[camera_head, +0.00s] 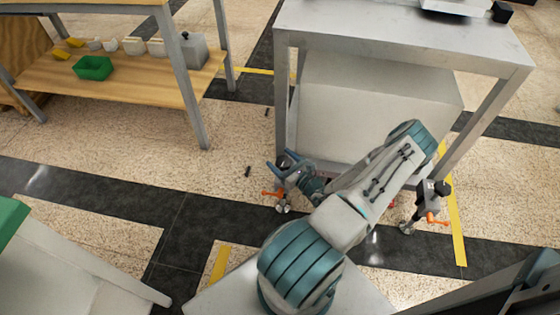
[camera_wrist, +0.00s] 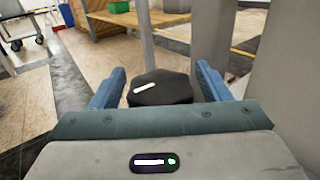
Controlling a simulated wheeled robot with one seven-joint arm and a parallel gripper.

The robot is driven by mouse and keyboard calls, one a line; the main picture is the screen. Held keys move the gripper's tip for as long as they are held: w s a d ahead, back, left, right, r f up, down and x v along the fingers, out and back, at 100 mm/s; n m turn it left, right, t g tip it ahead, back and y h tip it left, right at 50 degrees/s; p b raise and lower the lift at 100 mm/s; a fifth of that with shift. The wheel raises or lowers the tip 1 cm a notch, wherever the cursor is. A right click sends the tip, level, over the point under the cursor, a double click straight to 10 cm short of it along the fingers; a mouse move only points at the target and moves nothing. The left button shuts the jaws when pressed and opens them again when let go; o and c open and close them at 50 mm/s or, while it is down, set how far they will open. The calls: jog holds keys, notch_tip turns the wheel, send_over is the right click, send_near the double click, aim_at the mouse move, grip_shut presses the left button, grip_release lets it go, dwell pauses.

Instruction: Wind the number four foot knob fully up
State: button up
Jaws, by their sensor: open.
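A black faceted foot knob (camera_wrist: 163,92) with a white mark on top shows in the wrist view between the two blue fingers of my gripper (camera_wrist: 160,74). The fingers are open, one on each side, and I see gaps between them and the knob. In the head view my gripper (camera_head: 284,163) is low by the metal table's near left leg, above a foot with an orange lever (camera_head: 272,194). My gripper hides that foot's knob there. A second foot knob (camera_head: 441,187), black, stands by the near right leg, with its own orange lever (camera_head: 436,218). No number is readable.
The metal table (camera_head: 400,42) stands over a large pale box (camera_head: 370,100). A wooden shelf bench (camera_head: 125,80) at the upper left holds a green bin (camera_head: 92,68). The floor between the bench and the metal table is mostly clear, with small dark pieces (camera_head: 248,171) on it.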

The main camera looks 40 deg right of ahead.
jog(key=shift+w, duration=0.35)
jog(key=c, duration=1)
jog(key=shift+a, duration=0.1)
jog(key=shift+n+y, duration=0.3)
jog(key=shift+y, duration=0.2)
jog(key=n+g+y+b, duration=0.1)
jog(key=y, duration=0.1)
jog(key=n+g+y+b, duration=0.1)
jog(key=n+y, duration=0.1)
jog(key=y, duration=0.1)
jog(key=n+g+y+b, duration=0.1)
jog(key=n+y, duration=0.1)
jog(key=shift+s+a+f+y, duration=0.15)
jog(key=shift+a+f+y, duration=0.05)
jog(key=shift+a+y, duration=0.15)
jog(key=n+g+y+b, duration=0.1)
jog(key=y, duration=0.1)
jog(key=n+g+y+b, duration=0.1)
jog(key=n+g, duration=0.1)
jog(key=shift+s+a+y, duration=0.15)
jog(key=shift+a+y, duration=0.05)
jog(key=shift+y, duration=0.15)
jog(key=shift+s+a+r+n+g+y+b, duration=0.15)
jog(key=shift+n+g+y+b, duration=0.5)
jog(key=shift+n+g, duration=0.4)
jog(key=shift+g+y, duration=0.25)
jog(key=shift+g, duration=0.1)
